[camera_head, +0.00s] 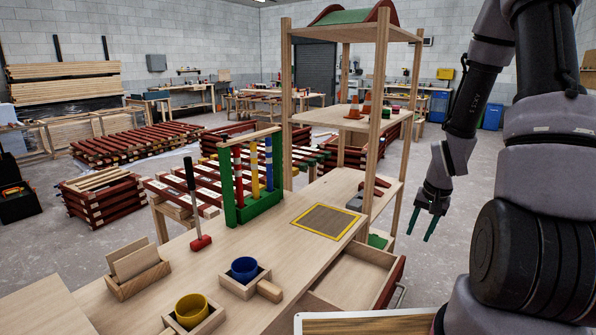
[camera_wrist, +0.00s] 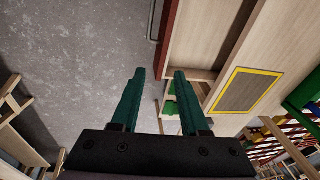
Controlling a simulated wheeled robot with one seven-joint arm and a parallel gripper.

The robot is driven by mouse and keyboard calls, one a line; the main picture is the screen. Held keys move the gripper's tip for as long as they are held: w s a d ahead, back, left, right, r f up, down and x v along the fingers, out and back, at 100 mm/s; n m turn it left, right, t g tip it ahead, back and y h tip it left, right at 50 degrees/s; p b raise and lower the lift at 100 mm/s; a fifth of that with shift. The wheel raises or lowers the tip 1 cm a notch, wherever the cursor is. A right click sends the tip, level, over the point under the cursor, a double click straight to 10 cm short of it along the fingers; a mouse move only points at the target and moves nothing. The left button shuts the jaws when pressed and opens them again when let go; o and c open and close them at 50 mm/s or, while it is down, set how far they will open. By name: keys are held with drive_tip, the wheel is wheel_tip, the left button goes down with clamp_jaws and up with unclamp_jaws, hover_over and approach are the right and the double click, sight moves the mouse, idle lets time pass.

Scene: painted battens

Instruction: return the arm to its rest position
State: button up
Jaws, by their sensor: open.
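My gripper (camera_head: 428,224) hangs at the right of the head view, to the right of the workbench and its shelf posts, with its dark green fingers pointing down. In the wrist view my gripper (camera_wrist: 157,75) shows two green fingers apart with nothing between them. Floor and the bench's edge lie beyond the fingertips. My arm is folded along the right side of the head view, clear of the bench.
An open drawer (camera_head: 352,277) juts out at right. Tall shelf posts (camera_head: 378,120) stand near my arm.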

drive_tip(key=s+a+r+n+t, duration=0.1)
drive_tip(key=a+r, duration=0.1)
drive_tip(key=r, duration=0.9)
drive_tip(key=s+a+r+t, duration=0.2)
drive_tip(key=a+r, duration=0.1)
drive_tip(key=r, duration=0.8)
drive_tip(key=s+a+r+n+t+y, duration=0.1)
drive_tip(key=s+a+r, duration=0.4)
drive_tip(key=s+r, duration=0.6)
wheel_tip(320, 180, up, 2)
drive_tip(key=shift+r+t, duration=0.1)
drive_tip(key=shift+t, duration=0.5)
